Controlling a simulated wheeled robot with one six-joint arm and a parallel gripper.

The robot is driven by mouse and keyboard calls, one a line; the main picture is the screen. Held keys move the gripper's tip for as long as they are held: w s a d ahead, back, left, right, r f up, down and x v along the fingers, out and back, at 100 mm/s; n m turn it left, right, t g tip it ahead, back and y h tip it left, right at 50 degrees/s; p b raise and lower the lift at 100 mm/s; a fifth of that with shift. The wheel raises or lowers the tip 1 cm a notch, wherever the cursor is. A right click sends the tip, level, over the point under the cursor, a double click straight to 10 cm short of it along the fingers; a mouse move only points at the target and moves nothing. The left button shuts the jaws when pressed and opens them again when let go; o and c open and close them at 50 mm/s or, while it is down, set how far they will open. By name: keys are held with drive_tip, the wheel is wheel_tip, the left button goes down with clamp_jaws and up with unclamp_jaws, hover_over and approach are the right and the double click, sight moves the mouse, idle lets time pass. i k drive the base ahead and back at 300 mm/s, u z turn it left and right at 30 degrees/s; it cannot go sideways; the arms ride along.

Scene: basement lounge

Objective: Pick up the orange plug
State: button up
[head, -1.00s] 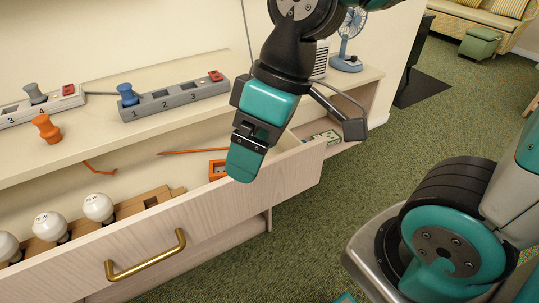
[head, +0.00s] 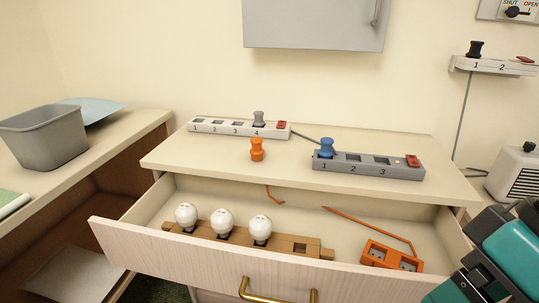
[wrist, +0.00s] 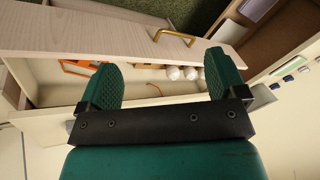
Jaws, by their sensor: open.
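The orange plug (head: 257,149) stands on the cabinet top, in front of the white power strip and left of the grey one. It is not clearly visible in the wrist view. My gripper (head: 468,290) shows at the lower right of the head view, by the right end of the open drawer, well apart from the plug. In the wrist view my gripper (wrist: 164,88) has its two fingers wide apart with nothing between them.
A white strip (head: 205,126) holds a grey plug; a grey strip (head: 400,171) holds a blue plug (head: 326,147). The open drawer (head: 180,250) holds bulbs in a wooden rack and an orange socket block (head: 390,258). A grey bin (head: 45,138) stands left.

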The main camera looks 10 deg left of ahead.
sight(257, 153)
drive_tip(key=z, duration=0.95)
drive_tip(key=i, duration=0.55)
drive_tip(key=u, duration=2.45)
